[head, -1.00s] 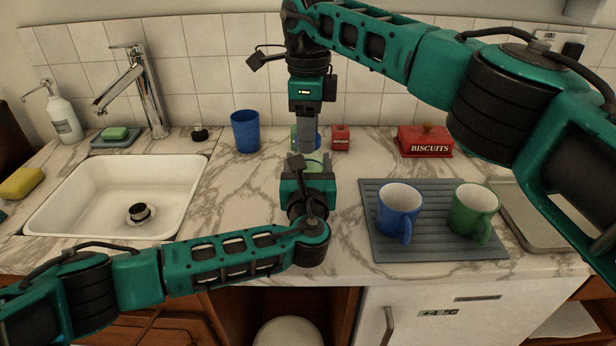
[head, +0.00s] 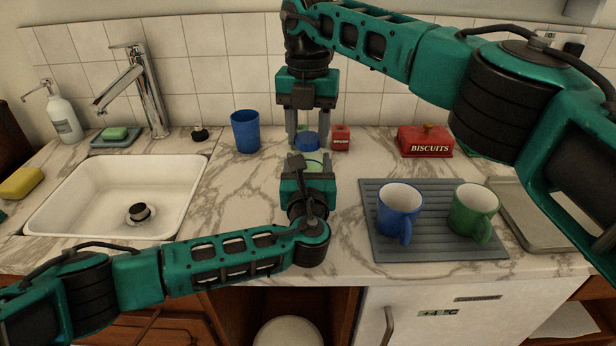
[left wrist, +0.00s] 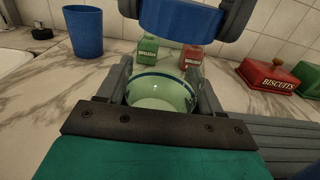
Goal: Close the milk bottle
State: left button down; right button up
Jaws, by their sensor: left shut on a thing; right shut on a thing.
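The milk bottle (left wrist: 162,100), clear and pale green with a dark blue band, stands between the fingers of my left gripper (left wrist: 160,92). In the head view only a little of the bottle (head: 314,160) shows, mostly hidden by my left gripper (head: 307,168), which is shut on it. The blue cap (head: 307,141) is between the fingers of my right gripper (head: 310,132), which is shut on it from above. In the left wrist view the cap (left wrist: 180,18) is over the bottle.
A blue cup (head: 245,131) stands left of the grippers. A small red box (head: 340,138) and a green box (left wrist: 148,50) are close behind. A red biscuit tin (head: 425,141) and a grey mat (head: 435,245) with blue and green mugs are at right. The sink (head: 60,205) is left.

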jog(key=o, duration=1.2)
jog(key=shift+o, duration=0.2)
jog(key=shift+r, duration=3.75)
pick_arm(q)
jog(key=shift+c, duration=0.5)
grip_release()
jog(key=shift+s, duration=0.1)
jog(key=s+p, duration=0.1)
jog(key=s, duration=1.1)
jog(key=shift+s, duration=0.35)
pick_arm(e)
jog(key=shift+r, duration=0.75)
